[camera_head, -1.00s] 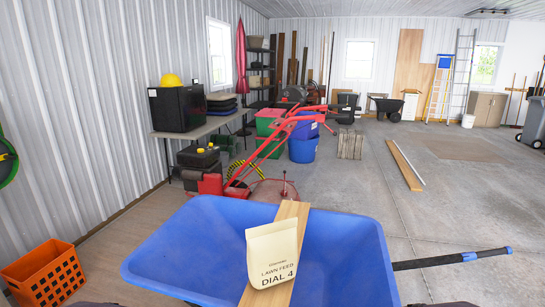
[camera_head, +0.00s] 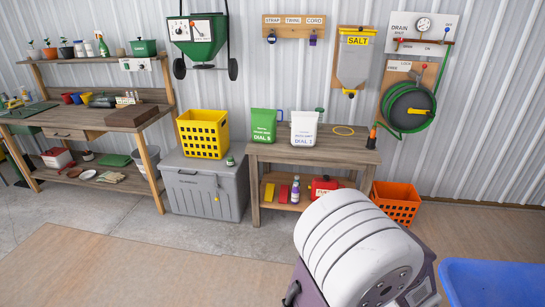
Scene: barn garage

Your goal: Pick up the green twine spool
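A small green object (camera_head: 230,160) sits on the right part of the grey chest's lid, beside the yellow crate. It may be the green twine spool, but it is too small to be sure. Another small green shape (camera_head: 319,112) shows behind the white bag on the wooden bench, mostly hidden. A wall board (camera_head: 294,26) labelled STRAP, TWINE and CORD has small dark purple-blue items hanging under it; no green spool is clear there. Neither of my grippers is in view.
The grey chest (camera_head: 203,190) carries a yellow crate (camera_head: 203,134). A wooden bench (camera_head: 360,153) stands to its right, an orange crate (camera_head: 397,204) beyond. A large white ribbed drum (camera_head: 350,245) and the blue barrow tub (camera_head: 492,282) fill the lower right. The floor (camera_head: 150,255) before the chest is clear.

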